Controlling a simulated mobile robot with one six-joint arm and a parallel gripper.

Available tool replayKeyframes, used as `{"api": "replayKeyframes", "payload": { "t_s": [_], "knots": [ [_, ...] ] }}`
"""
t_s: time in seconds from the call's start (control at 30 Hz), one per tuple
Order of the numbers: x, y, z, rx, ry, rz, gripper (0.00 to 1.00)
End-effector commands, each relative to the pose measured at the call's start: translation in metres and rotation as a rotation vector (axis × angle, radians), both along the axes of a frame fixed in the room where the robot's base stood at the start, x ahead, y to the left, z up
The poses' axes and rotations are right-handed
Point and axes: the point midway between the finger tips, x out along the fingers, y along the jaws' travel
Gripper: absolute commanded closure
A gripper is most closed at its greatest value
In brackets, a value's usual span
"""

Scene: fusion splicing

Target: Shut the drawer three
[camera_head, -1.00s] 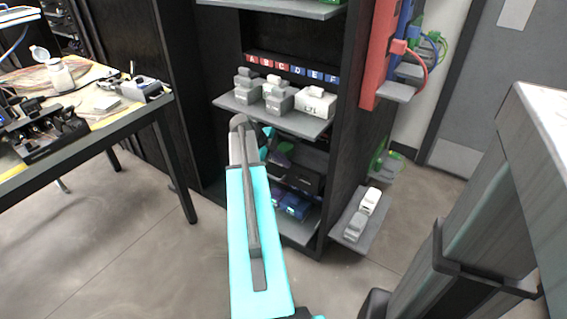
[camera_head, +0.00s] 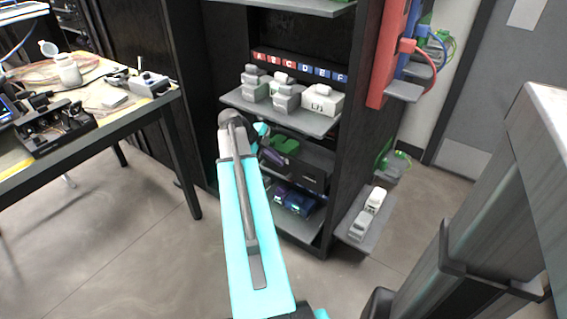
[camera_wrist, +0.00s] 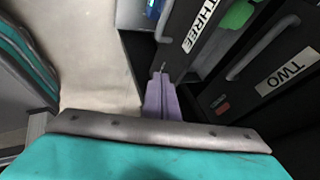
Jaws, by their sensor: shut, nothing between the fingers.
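Drawer three has a dark front (camera_wrist: 180,42) with a white THREE label and a grey handle, at the upper middle of the wrist view. It stands out from its surroundings, with a green item (camera_wrist: 237,14) visible just beyond its front. My gripper's lavender fingers (camera_wrist: 162,92) are shut and empty, with their tips close to the lower end of that front; I cannot tell whether they touch. In the head view, my gripper (camera_head: 273,156) is beside an open dark drawer (camera_head: 310,178) holding something green. My wrist partly hides this area, and its label is unreadable there.
Drawer two (camera_wrist: 262,80) lies right of drawer three in the wrist view. Above the drawers, a grey shelf (camera_head: 240,102) holds several grey and white blocks. A low side shelf (camera_head: 352,228) sticks out at the right. A worktable (camera_head: 150,108) stands left, with open floor between.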

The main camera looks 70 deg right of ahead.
Motion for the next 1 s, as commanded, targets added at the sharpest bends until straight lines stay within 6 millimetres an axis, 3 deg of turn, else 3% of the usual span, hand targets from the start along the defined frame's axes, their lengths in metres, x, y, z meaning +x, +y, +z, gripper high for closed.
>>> {"api": "replayKeyframes", "payload": {
  "t_s": [0.2, 0.4, 0.83, 1.0],
  "knots": [
    [0.016, 0.014, 0.029, -0.001, -0.001, 0.001, 1.0],
    [0.024, 0.021, 0.042, -0.001, -0.001, 0.001, 1.0],
    [0.026, 0.022, 0.045, 0.0, 0.0, 0.0, 1.0],
    [0.031, 0.028, 0.037, 0.021, 0.009, 0.034, 1.0]
  ]
}}
